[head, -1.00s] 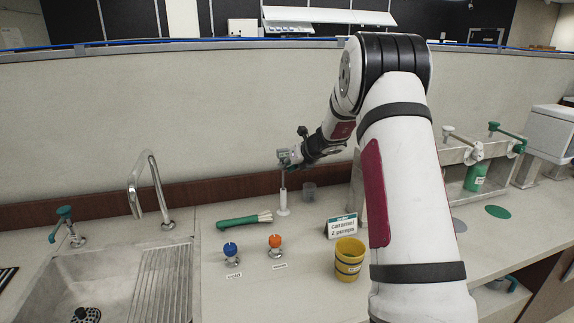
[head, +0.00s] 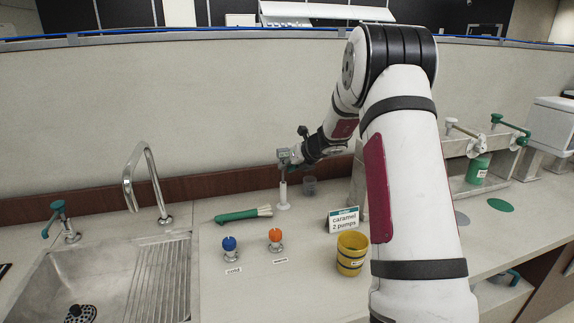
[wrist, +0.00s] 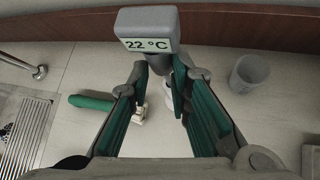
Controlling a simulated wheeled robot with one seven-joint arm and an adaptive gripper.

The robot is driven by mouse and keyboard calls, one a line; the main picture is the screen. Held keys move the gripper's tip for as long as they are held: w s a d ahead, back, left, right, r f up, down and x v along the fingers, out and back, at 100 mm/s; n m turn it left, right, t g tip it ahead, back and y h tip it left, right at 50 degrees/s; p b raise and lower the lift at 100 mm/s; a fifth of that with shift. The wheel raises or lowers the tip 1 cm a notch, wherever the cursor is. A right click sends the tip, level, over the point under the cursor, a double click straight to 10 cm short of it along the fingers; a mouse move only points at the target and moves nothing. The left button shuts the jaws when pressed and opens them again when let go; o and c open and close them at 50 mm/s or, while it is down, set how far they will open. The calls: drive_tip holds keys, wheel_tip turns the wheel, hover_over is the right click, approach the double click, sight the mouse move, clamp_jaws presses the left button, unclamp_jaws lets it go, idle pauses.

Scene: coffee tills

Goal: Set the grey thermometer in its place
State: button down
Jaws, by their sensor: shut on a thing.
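The grey thermometer (wrist: 148,28) has a boxy head with a display reading 22 °C. My gripper (wrist: 155,82) is shut on it below the head, with green finger pads on either side. In the head view my gripper (head: 287,158) is above a slim white upright stand (head: 283,196) with a round base on the counter. The stand is partly hidden behind the fingers in the wrist view. The probe's lower end is hidden, so I cannot tell whether it is inside the stand or just above it.
Blue (head: 230,245) and orange (head: 275,238) knobs, a caramel sign (head: 343,220) and yellow cups (head: 352,254) are nearer. A sink (head: 100,280) is at left.

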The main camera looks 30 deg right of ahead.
drive_tip(key=shift+f+b, duration=2.15)
drive_tip(key=shift+f, duration=0.15)
drive_tip(key=c, duration=1.4)
unclamp_jaws()
drive_tip(key=a+v, duration=0.1)
drive_tip(key=v, duration=1.1)
drive_tip(key=shift+d, duration=0.4)
